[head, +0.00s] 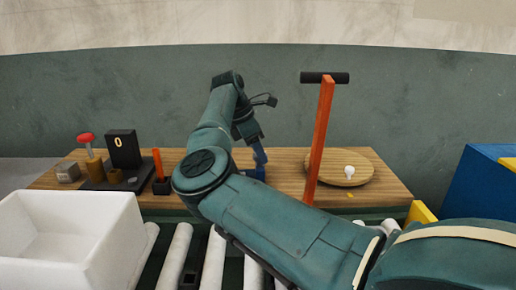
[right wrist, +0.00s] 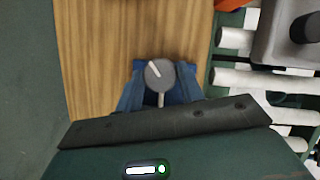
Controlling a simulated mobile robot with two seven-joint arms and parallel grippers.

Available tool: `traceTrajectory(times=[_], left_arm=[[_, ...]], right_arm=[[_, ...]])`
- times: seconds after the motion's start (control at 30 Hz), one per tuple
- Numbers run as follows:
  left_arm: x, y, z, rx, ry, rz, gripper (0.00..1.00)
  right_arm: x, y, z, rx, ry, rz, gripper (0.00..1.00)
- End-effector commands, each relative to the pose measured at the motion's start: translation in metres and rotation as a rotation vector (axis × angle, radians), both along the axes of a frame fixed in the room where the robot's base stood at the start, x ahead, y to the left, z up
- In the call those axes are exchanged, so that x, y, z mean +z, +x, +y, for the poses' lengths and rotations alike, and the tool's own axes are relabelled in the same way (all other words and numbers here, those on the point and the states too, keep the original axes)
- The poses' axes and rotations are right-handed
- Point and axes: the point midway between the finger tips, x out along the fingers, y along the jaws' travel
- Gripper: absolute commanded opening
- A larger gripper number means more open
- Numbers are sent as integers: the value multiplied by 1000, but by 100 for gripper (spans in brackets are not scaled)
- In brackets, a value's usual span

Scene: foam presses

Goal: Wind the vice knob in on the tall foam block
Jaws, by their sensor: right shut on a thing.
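My right gripper (head: 260,157) reaches down to the wooden bench near its middle. In the right wrist view its blue fingers (right wrist: 159,88) are shut on the round grey knob (right wrist: 158,73), which has a white pointer mark on its top. A blue part (head: 251,174), seemingly of the vice, shows low beside the gripper in the head view. My arm hides most of it. I cannot make out the tall foam block in either view. My left gripper is not in view.
A tall orange lever (head: 319,140) with a black crossbar stands right of the gripper, near a round wooden board (head: 333,171). A black display reading 0 (head: 123,150) and a red-topped plunger (head: 86,138) stand left. A white bin (head: 70,245) and rollers (head: 174,255) lie in front.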

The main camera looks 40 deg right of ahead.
Motion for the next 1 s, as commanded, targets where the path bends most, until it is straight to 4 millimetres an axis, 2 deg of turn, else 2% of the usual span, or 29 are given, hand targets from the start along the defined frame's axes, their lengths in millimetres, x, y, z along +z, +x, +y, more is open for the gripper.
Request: traceTrajectory(times=[0.4,0.43,0.67,1.0], left_arm=[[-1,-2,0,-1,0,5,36],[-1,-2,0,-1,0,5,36],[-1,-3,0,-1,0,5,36],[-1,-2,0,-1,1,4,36]], right_arm=[[1,0,-1,-8,-1,-2,15],[1,0,-1,-8,-1,-2,39],[0,0,0,-7,-1,-2,57],[6,1,2,-6,0,-2,58]])
